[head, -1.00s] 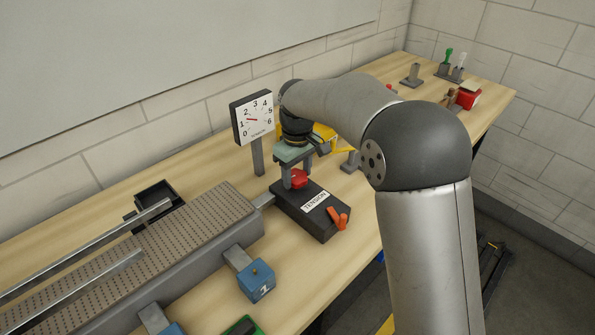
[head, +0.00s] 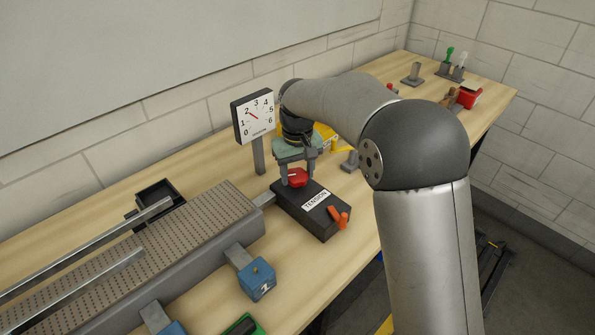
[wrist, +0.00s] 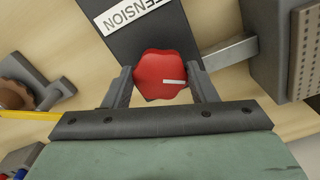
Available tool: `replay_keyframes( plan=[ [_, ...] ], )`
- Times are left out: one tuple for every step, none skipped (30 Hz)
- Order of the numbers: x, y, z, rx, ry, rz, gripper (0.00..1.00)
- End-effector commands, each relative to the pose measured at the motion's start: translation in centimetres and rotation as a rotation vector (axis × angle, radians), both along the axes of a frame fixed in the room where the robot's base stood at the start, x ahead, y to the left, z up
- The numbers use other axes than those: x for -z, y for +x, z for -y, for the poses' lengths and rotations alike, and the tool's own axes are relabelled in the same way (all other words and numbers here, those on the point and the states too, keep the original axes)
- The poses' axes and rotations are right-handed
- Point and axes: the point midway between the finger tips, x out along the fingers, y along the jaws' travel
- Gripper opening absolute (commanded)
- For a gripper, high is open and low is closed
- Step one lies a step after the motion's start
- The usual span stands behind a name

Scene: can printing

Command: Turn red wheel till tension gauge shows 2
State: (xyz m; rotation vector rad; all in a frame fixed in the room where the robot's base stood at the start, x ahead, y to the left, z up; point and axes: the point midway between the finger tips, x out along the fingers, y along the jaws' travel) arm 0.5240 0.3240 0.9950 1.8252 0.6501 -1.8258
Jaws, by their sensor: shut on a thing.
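The red wheel (head: 298,180) is a lobed knob on top of the dark box labelled TENSION (head: 318,222). My gripper (head: 297,173) points down over it and is shut on it. In the wrist view the red wheel (wrist: 160,76), with a white mark toward its right side, sits between the two fingers of my gripper (wrist: 160,70). The tension gauge (head: 254,116) is a white square dial numbered 0 to 6 on a grey post. Its red needle points up and left, at about 2.
An orange lever (head: 338,217) sits on the box's front right. A perforated conveyor bed (head: 180,245) lies to the left, with a blue block marked 1 (head: 258,281) in front. A black tray (head: 157,192) stands behind it. Coloured tools (head: 452,62) stand at the far right.

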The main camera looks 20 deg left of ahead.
Motion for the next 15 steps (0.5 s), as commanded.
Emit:
replay_keyframes(
  plan=[
    [-0.07, 0.04, 0.03, 0.0, 0.0, 0.001, 0.29],
    [-0.07, 0.04, 0.03, 0.0, 0.0, 0.001, 0.29],
    [-0.07, 0.04, 0.02, 0.0, 0.0, 0.001, 0.29],
    [-0.07, 0.04, 0.02, 0.0, 0.0, 0.001, 0.29],
    [-0.07, 0.04, 0.02, 0.0, 0.0, 0.001, 0.55],
    [-0.07, 0.04, 0.02, -0.001, 0.0, 0.001, 0.66],
    [-0.07, 0.04, 0.02, -0.001, 0.0, 0.001, 0.74],
    [-0.06, 0.03, 0.02, -0.001, 0.0, 0.001, 0.74],
    [-0.06, 0.03, 0.02, -0.001, 0.0, 0.001, 0.74],
    [-0.06, 0.03, 0.02, -0.001, 0.0, 0.001, 0.74],
    [-0.05, 0.03, 0.02, -0.001, 0.001, 0.001, 0.74],
    [-0.04, 0.02, 0.01, -0.001, 0.001, 0.001, 0.74],
    [-0.04, 0.02, 0.01, -0.001, 0.001, 0.001, 0.74],
    [-0.04, 0.01, 0.0, -0.001, 0.001, 0.001, 0.74],
    [-0.06, 0.01, 0.0, -0.001, 0.001, 0.001, 0.74]
  ],
)
